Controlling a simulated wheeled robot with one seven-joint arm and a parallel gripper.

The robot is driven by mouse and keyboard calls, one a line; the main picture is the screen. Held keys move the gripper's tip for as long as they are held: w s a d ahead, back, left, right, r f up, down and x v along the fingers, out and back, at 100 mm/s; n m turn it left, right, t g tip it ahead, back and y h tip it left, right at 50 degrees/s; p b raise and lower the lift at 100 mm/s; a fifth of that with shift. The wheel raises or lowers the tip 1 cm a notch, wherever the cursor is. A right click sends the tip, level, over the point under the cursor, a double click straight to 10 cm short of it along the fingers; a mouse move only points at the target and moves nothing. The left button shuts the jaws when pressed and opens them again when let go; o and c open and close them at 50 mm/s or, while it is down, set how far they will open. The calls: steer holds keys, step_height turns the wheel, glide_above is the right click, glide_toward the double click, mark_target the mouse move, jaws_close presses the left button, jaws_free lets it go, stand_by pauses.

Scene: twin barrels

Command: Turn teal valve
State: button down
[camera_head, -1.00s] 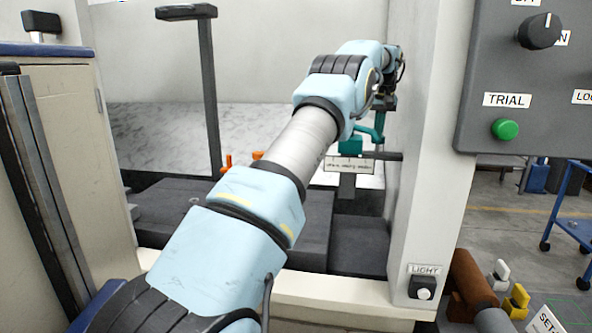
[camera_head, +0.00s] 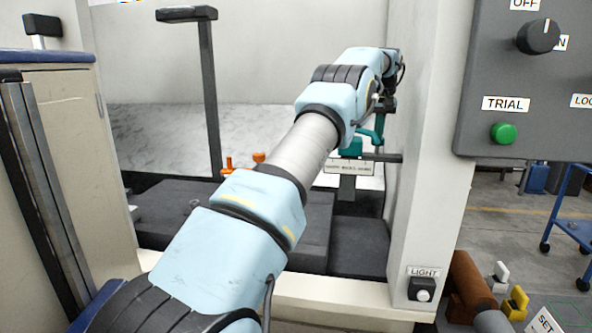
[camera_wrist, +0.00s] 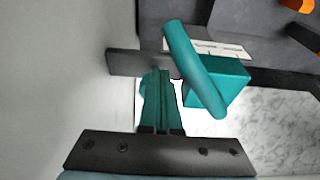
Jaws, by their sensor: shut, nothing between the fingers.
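The teal valve has a block body (camera_head: 350,147) and a bar-like handle, low at the right of the recess behind my arm. In the wrist view the teal handle (camera_wrist: 195,72) runs slantwise across the front of the teal block (camera_wrist: 228,84). My gripper (camera_wrist: 160,73) shows there with slim teal fingers pressed together, just left of the handle. Nothing is between the fingers. I cannot tell whether they touch the handle. In the head view my gripper (camera_head: 380,133) is small and partly hidden beside the valve.
A white pillar (camera_head: 430,150) stands close to the right of my gripper. A dark bar (camera_wrist: 140,64) lies behind the fingers. Orange fittings (camera_head: 228,166) sit left of the valve, near a dark post (camera_head: 209,95). A grey control panel (camera_head: 520,75) hangs at the right.

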steer(key=shift+r+p, duration=0.15)
steer(key=shift+p, duration=0.2)
steer(key=shift+d, duration=0.55)
stand_by(0.3)
steer(key=shift+s+f+b, duration=0.2)
steer(key=shift+b, duration=0.2)
steer(key=shift+s, duration=0.25)
steer(key=shift+r, duration=0.1)
